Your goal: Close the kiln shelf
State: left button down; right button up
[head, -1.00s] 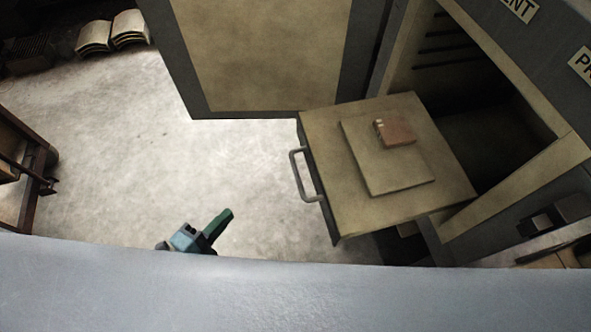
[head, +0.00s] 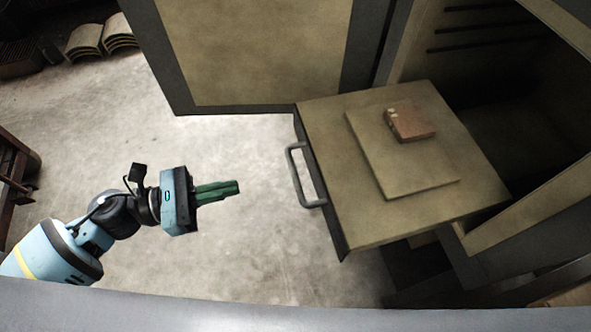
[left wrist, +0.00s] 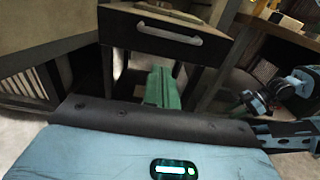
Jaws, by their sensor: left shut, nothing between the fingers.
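The kiln shelf (head: 360,215) is pulled out of the kiln opening and carries a flat square slab with a reddish-brown block (head: 409,124) on it. Its grey bar handle (head: 297,175) is on the front face, toward the left. My left gripper (head: 238,188) has its green fingers together and empty. It is left of the handle, with a gap of bare floor in view between them. In the left wrist view, the shelf front (left wrist: 135,37) and the handle (left wrist: 168,31) show beyond the green fingertips (left wrist: 163,72).
The kiln's open door (head: 260,55) stands at the upper left of the shelf. The kiln opening (head: 530,110) is dark behind the shelf. Curved tiles (head: 85,40) lie on the floor at the far left. The floor before the handle is clear.

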aim_at(312, 169)
pick_arm(q)
jog(key=p+x, duration=0.1)
jog(key=x, duration=1.1)
jog(key=shift+w+d+p, duration=0.1)
jog(key=shift+d+p, duration=0.1)
jog(key=shift+p, duration=0.2)
jog(key=shift+w+d, duration=0.1)
jog(key=shift+d, duration=0.4)
